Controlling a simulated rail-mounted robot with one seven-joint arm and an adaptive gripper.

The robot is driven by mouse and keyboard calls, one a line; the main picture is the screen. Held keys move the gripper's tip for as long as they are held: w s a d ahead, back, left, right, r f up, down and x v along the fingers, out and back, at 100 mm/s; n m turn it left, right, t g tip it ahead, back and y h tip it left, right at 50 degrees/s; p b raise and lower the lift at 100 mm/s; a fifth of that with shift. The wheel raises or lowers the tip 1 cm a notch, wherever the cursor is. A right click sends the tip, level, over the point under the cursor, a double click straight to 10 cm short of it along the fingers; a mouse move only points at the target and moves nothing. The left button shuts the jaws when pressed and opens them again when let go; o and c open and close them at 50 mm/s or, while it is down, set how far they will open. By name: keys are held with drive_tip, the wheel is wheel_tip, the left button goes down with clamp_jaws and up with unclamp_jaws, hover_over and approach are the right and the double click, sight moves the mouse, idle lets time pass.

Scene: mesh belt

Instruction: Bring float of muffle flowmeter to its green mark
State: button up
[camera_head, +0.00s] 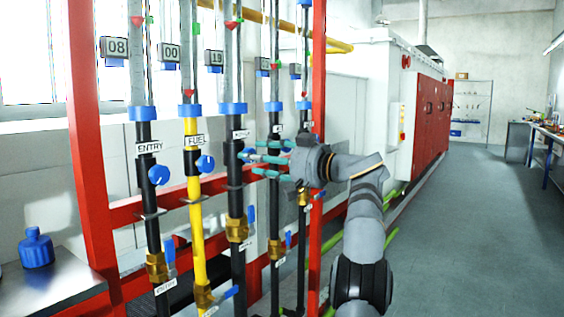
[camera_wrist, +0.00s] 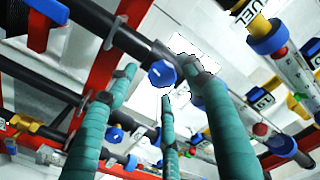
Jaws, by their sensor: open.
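A row of flowmeter tubes stands in the red frame. The third tube's label (camera_head: 241,134) is too small to read, so I cannot confirm which one is muffle. Its red float (camera_head: 231,25) sits high, close to a green mark (camera_head: 238,18). Below the label is a blue knob (camera_head: 245,155) on the black pipe. My gripper (camera_head: 262,160) is open, with teal fingers reaching left toward this knob. In the wrist view a blue knob (camera_wrist: 162,73) shows beyond the spread fingers, apart from them and not gripped.
The ENTRY pipe (camera_head: 150,190) and yellow FUEL pipe (camera_head: 193,165) stand to the left; further thin pipes stand close behind my gripper. Blue valve handles and brass fittings (camera_head: 237,229) sit lower down. The red frame post (camera_head: 317,150) is near my wrist. The floor at right is clear.

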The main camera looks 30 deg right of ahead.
drive_tip(key=v, duration=0.9)
drive_tip(key=shift+s, duration=0.25)
drive_tip(key=shift+d+r, duration=0.1)
